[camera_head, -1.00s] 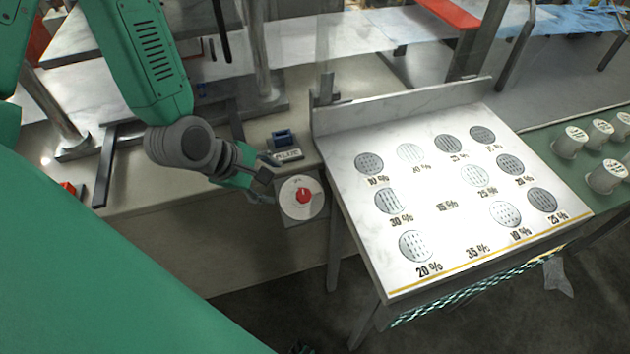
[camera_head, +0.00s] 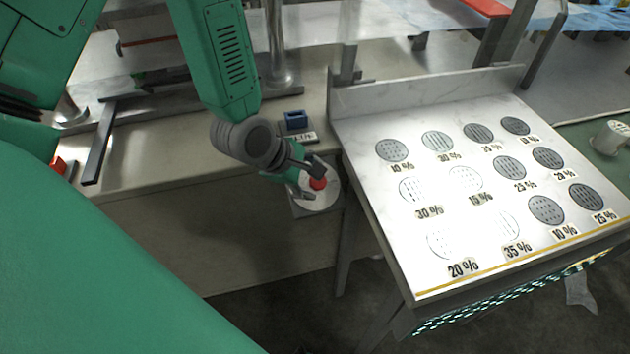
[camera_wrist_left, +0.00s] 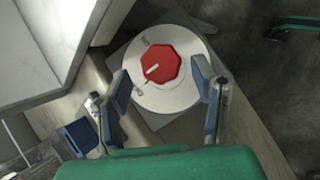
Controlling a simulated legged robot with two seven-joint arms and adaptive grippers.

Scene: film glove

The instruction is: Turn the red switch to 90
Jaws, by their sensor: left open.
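The red switch (camera_head: 318,184) is a red knob on a round white dial plate (camera_head: 322,201), fixed to a grey square panel at the front of the bench. In the left wrist view the octagonal red knob (camera_wrist_left: 164,64) shows a pale pointer mark toward the lower left. The white dial (camera_wrist_left: 150,99) carries small markings too small to read. My left gripper (camera_head: 309,180) is at the knob in the head view. In the wrist view its open fingers (camera_wrist_left: 163,88) lie on either side of the dial's lower part, apart from the knob. My right gripper is not in view.
A marble-topped stand (camera_head: 440,255) with round perforated discs and percent labels is close right of the switch. A small blue block (camera_head: 296,120) sits behind the gripper on the bench. Open floor lies below the bench front.

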